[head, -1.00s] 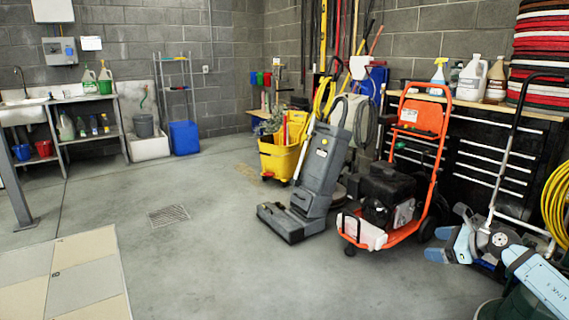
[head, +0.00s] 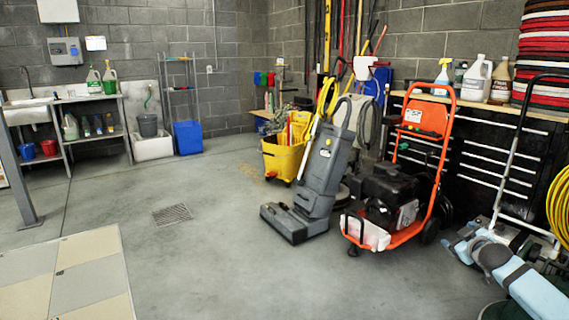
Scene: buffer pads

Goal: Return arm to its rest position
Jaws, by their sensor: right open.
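My right arm (head: 525,285) comes in from the lower right corner, pale blue and grey. My right gripper (head: 456,243) is at its far end, in front of the black drawer cabinet and to the right of the orange machine. It is open, and I see nothing between its fingers. My left gripper is not in view. A stack of red, black and white buffer pads (head: 542,48) stands at the top right, on the workbench, well above my right gripper.
An orange-framed machine (head: 402,215), a grey floor scrubber (head: 318,180) and a yellow mop bucket (head: 283,160) stand left of my arm. A metal-handled machine with a yellow hose (head: 559,200) is close by my arm. The concrete floor (head: 220,265) in the middle is clear.

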